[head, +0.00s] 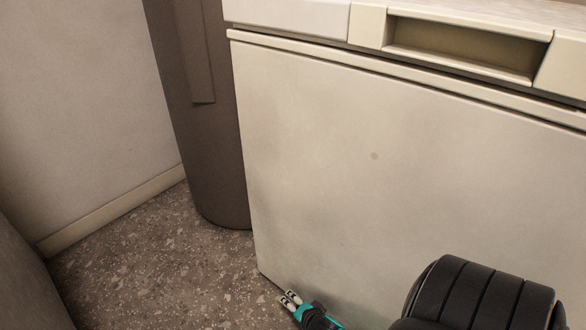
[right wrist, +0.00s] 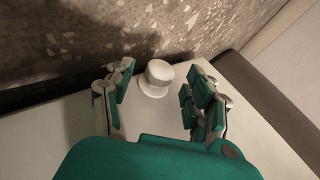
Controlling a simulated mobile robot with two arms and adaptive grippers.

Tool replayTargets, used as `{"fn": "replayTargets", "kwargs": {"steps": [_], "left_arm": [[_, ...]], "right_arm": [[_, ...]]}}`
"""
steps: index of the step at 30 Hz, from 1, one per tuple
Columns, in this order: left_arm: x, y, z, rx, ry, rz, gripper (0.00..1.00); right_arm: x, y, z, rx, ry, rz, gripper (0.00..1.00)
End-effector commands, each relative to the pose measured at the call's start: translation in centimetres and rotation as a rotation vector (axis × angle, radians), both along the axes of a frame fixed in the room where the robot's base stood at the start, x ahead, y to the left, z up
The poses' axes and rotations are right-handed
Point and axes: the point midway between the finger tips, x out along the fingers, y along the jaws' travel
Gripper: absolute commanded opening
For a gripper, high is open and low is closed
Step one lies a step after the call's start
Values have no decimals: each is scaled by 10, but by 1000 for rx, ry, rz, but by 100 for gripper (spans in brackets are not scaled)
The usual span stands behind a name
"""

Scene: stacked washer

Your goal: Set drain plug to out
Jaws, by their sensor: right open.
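The drain plug (right wrist: 156,80) is a white, round, stepped knob. It sits on the off-white panel (right wrist: 262,115) in the right wrist view, near the panel's edge by the speckled floor. My right gripper (right wrist: 164,82) is open, with one teal-and-grey finger on each side of the plug. A gap shows between the plug and the fingers, and neither finger appears to touch it. In the head view the right gripper (head: 290,299) is at the bottom left of the washer front (head: 375,155). The plug cannot be made out there. My left gripper is not in view.
A brown-grey rounded bin-like body (head: 205,120) stands just left of the washer. A wall with a baseboard (head: 110,213) is farther left. Speckled floor (head: 160,270) is clear between them. A recessed handle (head: 465,48) is at the upper right of the washer.

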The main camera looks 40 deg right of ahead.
Motion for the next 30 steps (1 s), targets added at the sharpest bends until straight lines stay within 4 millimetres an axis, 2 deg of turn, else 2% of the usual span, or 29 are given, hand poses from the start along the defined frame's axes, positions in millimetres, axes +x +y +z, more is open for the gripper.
{"fn": "replayTargets", "kwargs": {"steps": [1,4,14,27,30], "left_arm": [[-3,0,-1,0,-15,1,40],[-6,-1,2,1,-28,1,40],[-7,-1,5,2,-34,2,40],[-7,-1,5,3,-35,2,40],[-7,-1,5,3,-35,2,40]], "right_arm": [[5,-2,-7,-1,-1,0,55],[9,-3,-10,0,1,0,55],[12,-4,-10,-1,1,-1,55],[11,-4,-10,1,1,-1,0],[11,-4,-10,1,1,-1,0]]}}
